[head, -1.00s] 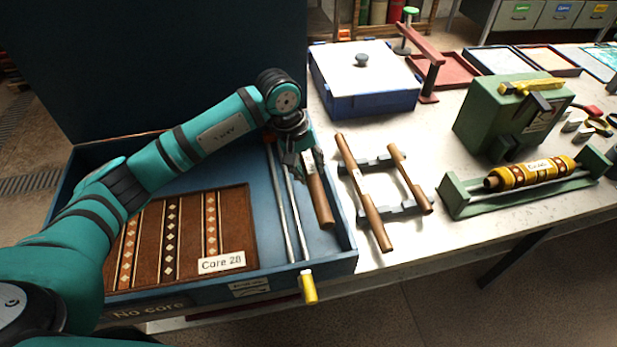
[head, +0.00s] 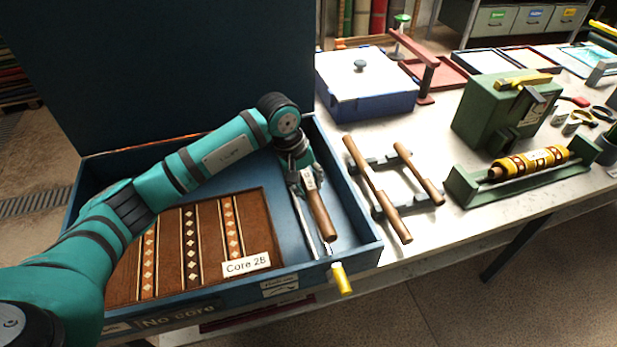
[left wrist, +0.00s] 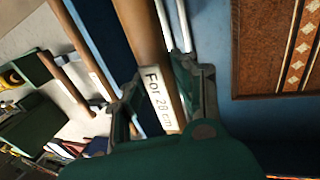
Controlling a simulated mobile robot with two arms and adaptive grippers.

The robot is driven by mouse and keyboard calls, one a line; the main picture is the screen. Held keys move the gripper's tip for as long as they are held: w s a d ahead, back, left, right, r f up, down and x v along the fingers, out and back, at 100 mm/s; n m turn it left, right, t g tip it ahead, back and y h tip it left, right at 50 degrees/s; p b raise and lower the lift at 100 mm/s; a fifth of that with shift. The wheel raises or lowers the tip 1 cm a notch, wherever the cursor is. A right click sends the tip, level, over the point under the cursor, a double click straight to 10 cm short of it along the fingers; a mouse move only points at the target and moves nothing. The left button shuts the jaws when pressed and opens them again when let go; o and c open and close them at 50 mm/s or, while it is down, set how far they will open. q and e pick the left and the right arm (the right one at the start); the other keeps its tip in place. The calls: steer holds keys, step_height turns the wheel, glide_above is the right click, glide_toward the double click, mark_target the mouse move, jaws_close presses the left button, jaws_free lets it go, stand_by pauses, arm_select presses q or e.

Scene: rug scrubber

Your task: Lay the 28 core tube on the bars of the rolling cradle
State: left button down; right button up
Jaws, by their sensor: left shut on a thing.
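The 28 core tube is a brown wooden tube (head: 320,215) in the blue box, in the head view. A white label reading "For 28 cm" shows on the tube in the left wrist view (left wrist: 160,95). My left gripper (head: 308,180) is shut around the tube near its far end, fingers on both sides (left wrist: 160,105). The tube overlaps the metal rods in the head view and looks raised off the box floor. The rolling cradle (head: 383,212) stands on the bench right of the box, with two bare wooden bars. My right gripper is not in view.
The blue box's right wall (head: 350,205) stands between tube and cradle. An inlaid panel (head: 170,245) marked "Core 28" lies left in the box. A yellow-handled tool (head: 341,278) hangs at the box front. A white-lidded blue bin (head: 365,80) and green machine (head: 500,115) stand beyond.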

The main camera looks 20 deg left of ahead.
mark_target(309, 204)
arm_select(q)
steer(key=x, duration=0.1)
steer(key=b+x, duration=0.1)
steer(key=x, duration=0.2)
steer(key=shift+s+a+f, duration=0.3)
steer(key=shift+f, duration=0.05)
step_height(309, 204, down, 3)
steer(key=shift+r+b, duration=0.25)
steer(key=shift+b, duration=0.4)
step_height(309, 204, down, 5)
steer(key=b, duration=0.4)
steer(key=shift+r+b, duration=0.15)
steer(key=shift+b, duration=0.25)
steer(key=shift+s, duration=0.15)
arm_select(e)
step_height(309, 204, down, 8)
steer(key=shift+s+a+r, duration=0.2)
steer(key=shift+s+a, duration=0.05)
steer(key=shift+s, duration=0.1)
arm_select(q)
steer(key=shift+s+f, duration=0.1)
steer(key=shift+f, duration=0.1)
steer(key=c, duration=1.3)
jaws_free()
steer(key=o, duration=0.4)
steer(key=shift+f, duration=0.15)
steer(key=shift+c, duration=0.2)
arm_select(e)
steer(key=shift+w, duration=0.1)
